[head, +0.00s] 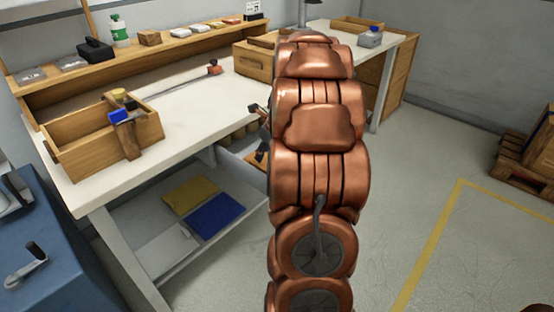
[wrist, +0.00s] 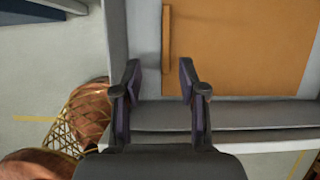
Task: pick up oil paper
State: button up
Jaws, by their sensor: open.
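My gripper (wrist: 159,80) is open and empty in the wrist view, its two dark fingers apart. Beyond them lies a flat orange-brown panel or sheet (wrist: 250,50) inside a pale grey frame; I cannot tell if it is the oil paper. A narrow brown strip (wrist: 166,40) stands along its left side, just past the fingertips. In the head view my gripper (head: 262,140) is partly hidden by my copper arm, at the front edge of the bench. On the lower shelf lie a yellow sheet (head: 190,195), a blue sheet (head: 215,216) and a whitish sheet (head: 167,250).
The white workbench (head: 185,105) bears a wooden box (head: 75,150) with tools at the left. A raised wooden shelf (head: 185,43) holds a green-and-white bottle (head: 119,30) and small items. A blue cabinet (head: 70,260) stands at lower left. The floor at right is clear before a pallet (head: 528,160).

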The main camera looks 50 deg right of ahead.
aim_at(260, 167)
jog(key=shift+w+d+f+m, duration=0.15)
jog(key=shift+d+f+m, duration=0.15)
jog(key=shift+d, duration=0.1)
jog(key=shift+w+f, duration=0.15)
jog(key=shift+f, duration=0.15)
jog(key=shift+x, duration=1.1)
jog(key=shift+b+x, duration=0.3)
jog(key=shift+x, duration=2.1)
jog(key=shift+f+p, duration=0.1)
jog(key=shift+p, duration=0.3)
